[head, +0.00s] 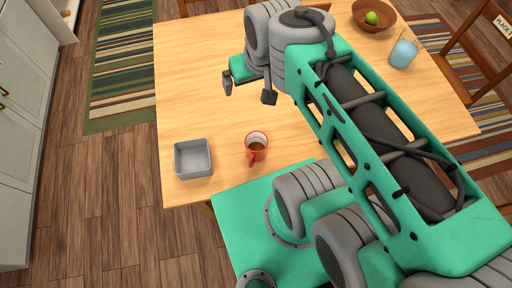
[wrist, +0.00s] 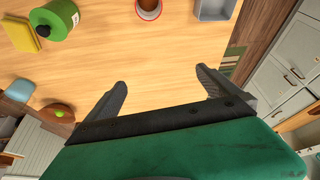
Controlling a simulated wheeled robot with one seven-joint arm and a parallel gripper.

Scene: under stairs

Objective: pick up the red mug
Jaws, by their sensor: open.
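The red mug (head: 257,146) stands upright on the wooden table near its front edge, with dark brown contents and its handle toward the lower left in the head view. In the wrist view the mug (wrist: 149,8) is at the top edge, partly cut off. My gripper (head: 248,92) is above the table, farther back than the mug and apart from it. In the wrist view my gripper (wrist: 161,78) has its two fingers spread wide, with only bare table between them.
A grey square box (head: 193,158) stands left of the mug. A brown bowl (head: 359,10) with a green fruit and a light blue jar (head: 403,54) are at the far right. The wrist view shows a green pot (wrist: 54,20) and a yellow block (wrist: 21,35). Table between gripper and mug is clear.

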